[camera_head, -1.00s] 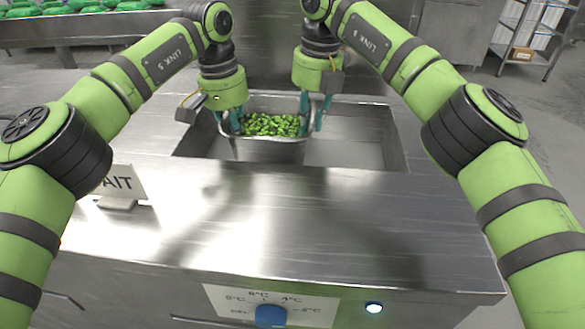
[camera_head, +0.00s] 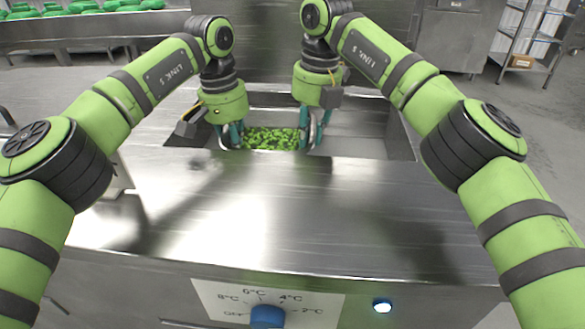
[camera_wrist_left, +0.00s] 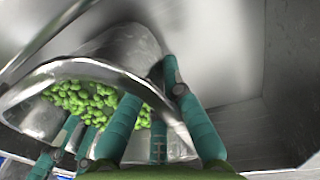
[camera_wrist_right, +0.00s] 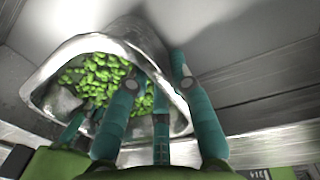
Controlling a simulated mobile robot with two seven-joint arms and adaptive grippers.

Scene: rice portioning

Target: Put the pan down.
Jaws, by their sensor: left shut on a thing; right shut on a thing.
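The pan (camera_wrist_left: 110,68) is metal and holds many green pieces (camera_head: 272,138). In the head view it sits down inside a rectangular recess in the steel counter, and the counter's front edge hides its lower part. My left gripper (camera_head: 231,134) is shut on the pan's left rim. My right gripper (camera_head: 313,130) is shut on its right rim. The right wrist view also shows the pan (camera_wrist_right: 140,40) with teal fingers at its rim. I cannot tell whether the pan's underside touches the recess floor.
The recess (camera_head: 365,146) has free room right of the pan. The steel counter (camera_head: 300,215) in front is clear. A blue dial (camera_head: 267,316) and a lit button (camera_head: 382,306) are on its front. Green items (camera_head: 90,8) lie on a far table at upper left.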

